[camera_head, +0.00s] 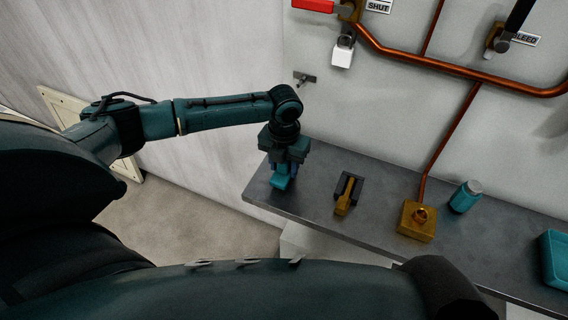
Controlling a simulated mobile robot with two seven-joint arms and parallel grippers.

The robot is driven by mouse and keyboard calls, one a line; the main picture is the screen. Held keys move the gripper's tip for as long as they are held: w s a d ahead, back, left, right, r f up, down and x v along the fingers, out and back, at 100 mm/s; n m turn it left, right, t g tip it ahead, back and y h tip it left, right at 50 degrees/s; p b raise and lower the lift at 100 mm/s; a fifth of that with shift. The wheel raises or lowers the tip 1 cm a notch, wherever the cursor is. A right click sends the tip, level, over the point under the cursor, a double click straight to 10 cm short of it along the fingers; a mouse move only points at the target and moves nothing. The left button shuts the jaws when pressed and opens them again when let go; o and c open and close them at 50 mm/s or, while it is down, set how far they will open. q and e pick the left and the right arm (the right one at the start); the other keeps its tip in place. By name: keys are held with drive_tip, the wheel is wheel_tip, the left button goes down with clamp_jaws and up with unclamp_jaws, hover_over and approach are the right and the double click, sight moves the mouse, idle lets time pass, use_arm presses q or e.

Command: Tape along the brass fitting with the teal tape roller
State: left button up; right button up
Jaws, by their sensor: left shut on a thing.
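My left gripper (284,168) points down over the left end of the grey metal shelf. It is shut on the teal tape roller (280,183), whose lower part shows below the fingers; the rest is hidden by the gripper. I cannot tell whether the roller touches the shelf. The brass fitting (416,221) is a square block with a round opening on top, sitting on the shelf to the right, at the foot of a copper pipe. The roller is well apart from it. My right gripper is not in view.
Between gripper and fitting, a dark holder with a brass-coloured bar (345,198) stands on the shelf (310,202). A teal canister (465,197) stands right of the fitting, a teal bin (553,268) at the far right. Copper pipes (460,70) and valves are on the wall behind.

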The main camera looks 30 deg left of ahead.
use_arm(q)
drive_tip(key=shift+r, duration=0.15)
wheel_tip(320, 180, up, 2)
drive_tip(key=p, duration=0.2)
drive_tip(key=shift+r+p, duration=0.15)
drive_tip(key=shift+p, duration=0.2)
drive_tip(key=shift+r, duration=1.75)
drive_tip(key=shift+w, duration=0.1)
